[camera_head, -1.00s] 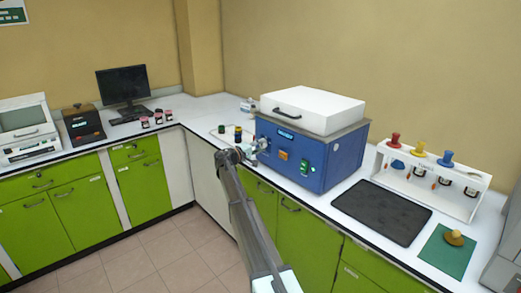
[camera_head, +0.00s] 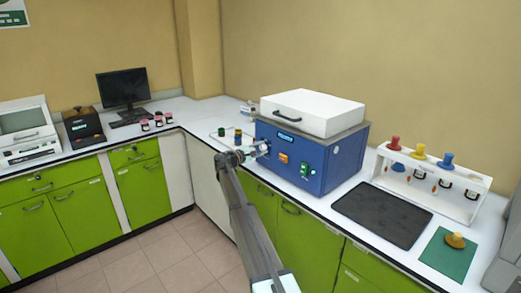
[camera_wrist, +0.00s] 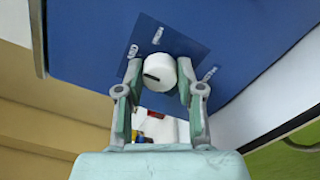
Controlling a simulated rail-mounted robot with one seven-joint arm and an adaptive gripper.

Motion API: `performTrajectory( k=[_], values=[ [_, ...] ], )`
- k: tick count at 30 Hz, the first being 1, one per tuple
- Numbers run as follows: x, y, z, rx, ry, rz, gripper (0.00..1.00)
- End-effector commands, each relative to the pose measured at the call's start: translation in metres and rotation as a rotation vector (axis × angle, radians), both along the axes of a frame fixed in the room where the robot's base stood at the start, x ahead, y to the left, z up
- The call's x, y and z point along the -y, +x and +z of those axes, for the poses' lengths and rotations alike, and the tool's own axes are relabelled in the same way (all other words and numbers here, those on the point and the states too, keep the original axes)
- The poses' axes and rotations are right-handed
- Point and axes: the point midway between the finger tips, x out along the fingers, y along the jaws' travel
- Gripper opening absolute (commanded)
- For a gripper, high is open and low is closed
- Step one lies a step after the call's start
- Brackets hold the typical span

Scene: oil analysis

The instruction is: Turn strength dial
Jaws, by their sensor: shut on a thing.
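The strength dial (camera_wrist: 158,70) is a round white knob on the blue front of the machine, in the wrist view. A short dark mark shows at the left of its face. Small white labels sit around it on a darker blue panel. My gripper (camera_wrist: 160,74) is shut on the dial, one finger on each side. In the head view the blue machine (camera_head: 318,165) stands on the counter, and my gripper (camera_head: 256,150) is at the left end of its front. There the gripper covers most of the dial.
An orange switch (camera_head: 283,158) and a green switch (camera_head: 304,170) sit right of the dial. The machine has a white lid (camera_head: 315,111). A black mat (camera_head: 383,212) and a white rack (camera_head: 462,201) are to the right. Small jars (camera_head: 238,135) stand behind my gripper.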

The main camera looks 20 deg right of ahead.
Motion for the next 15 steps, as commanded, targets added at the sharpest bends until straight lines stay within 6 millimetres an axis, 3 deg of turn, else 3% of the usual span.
performTrajectory(
  k=[13, 14, 15],
  values=[
    [0.0007, 0.0014, 0.0012, -0.01, -0.005, 0.002, 0.02],
    [0.0007, 0.0014, 0.0012, -0.01, -0.005, 0.002, 0.4],
    [0.0007, 0.0014, 0.0011, -0.01, -0.005, 0.002, 0.54]
  ],
)
